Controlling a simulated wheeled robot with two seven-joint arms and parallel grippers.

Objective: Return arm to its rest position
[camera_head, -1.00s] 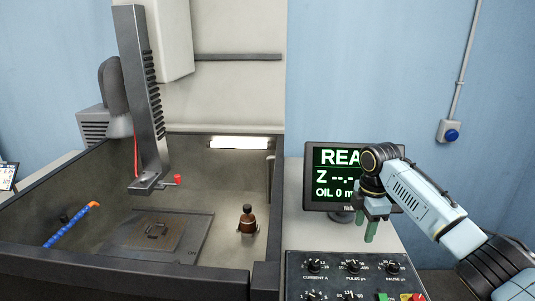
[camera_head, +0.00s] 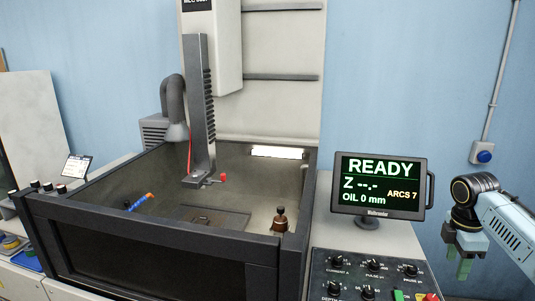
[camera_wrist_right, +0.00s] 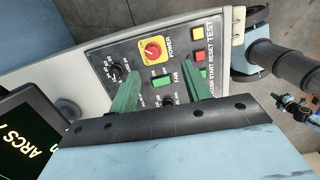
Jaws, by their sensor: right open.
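My right gripper (camera_head: 465,268) is at the right edge of the head view, pointing down, to the right of the monitor and beyond the control panel's right side. Its two green fingers are apart with nothing between them. In the right wrist view the same open fingers (camera_wrist_right: 160,88) show over the control panel (camera_wrist_right: 140,65), with its red knob on a yellow plate and several buttons. My left gripper is not in view.
The monitor (camera_head: 379,186) reads READY, Z --.-, OIL 0 mm, ARCS 7. The machine tank (camera_head: 240,157) holds a brown bottle-like piece (camera_head: 279,220), a flat plate (camera_head: 212,216) and a blue hose (camera_head: 142,202). A wall switch (camera_head: 484,156) is behind my right arm.

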